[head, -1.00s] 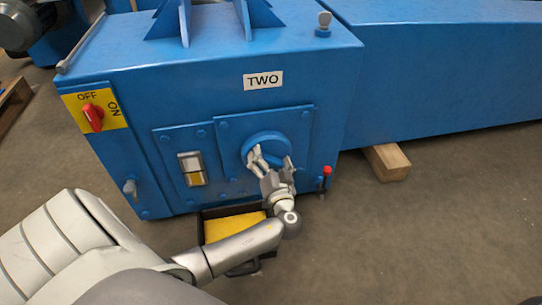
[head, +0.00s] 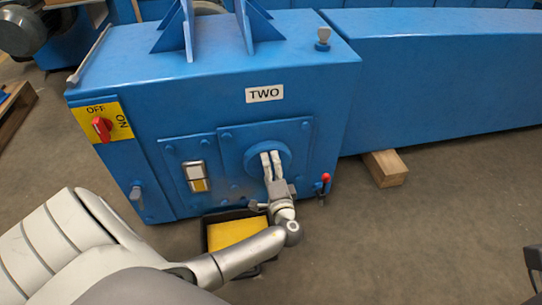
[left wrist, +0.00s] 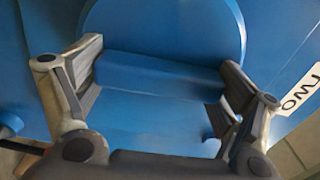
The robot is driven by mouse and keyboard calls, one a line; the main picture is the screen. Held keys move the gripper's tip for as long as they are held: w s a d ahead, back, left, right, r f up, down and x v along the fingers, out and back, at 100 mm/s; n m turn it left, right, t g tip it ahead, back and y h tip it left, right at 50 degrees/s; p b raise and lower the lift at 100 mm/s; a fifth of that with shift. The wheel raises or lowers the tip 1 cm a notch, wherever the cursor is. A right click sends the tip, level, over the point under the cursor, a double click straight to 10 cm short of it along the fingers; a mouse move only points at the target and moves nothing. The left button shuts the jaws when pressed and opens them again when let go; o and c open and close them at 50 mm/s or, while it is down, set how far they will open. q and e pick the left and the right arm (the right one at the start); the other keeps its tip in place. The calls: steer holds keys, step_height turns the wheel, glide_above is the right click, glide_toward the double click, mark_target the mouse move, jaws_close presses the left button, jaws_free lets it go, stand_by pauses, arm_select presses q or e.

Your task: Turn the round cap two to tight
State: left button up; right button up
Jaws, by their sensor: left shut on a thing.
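The round cap (head: 256,147) is a blue disc on the bolted front plate under the TWO label. My left gripper (head: 271,156) reaches it from below and in front. In the left wrist view the cap's disc (left wrist: 165,30) carries a raised straight grip bar (left wrist: 160,75). My left gripper (left wrist: 158,85) is shut on this bar, with one finger at each end. Its fingers hide part of the cap in the head view. A small dark part at the lower right edge of the head view may be my right gripper (head: 534,260); its fingers cannot be made out.
The blue machine housing (head: 205,115) has a red OFF/ON switch (head: 102,128) and a rocker switch (head: 196,177). A red-knobbed lever (head: 325,178) stands right of the cap. A yellow-filled tray (head: 232,232) lies below. A wooden block (head: 386,168) lies at right.

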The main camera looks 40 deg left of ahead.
arm_select(q)
steer(key=shift+w+a+r+m, duration=0.1)
steer(key=shift+a+r+m, duration=0.05)
steer(key=shift+m, duration=0.45)
steer(key=o, duration=1.2)
steer(key=shift+d, duration=0.25)
steer(key=v, duration=1.1)
steer(key=shift+s+d, duration=0.25)
steer(key=shift+s, duration=0.1)
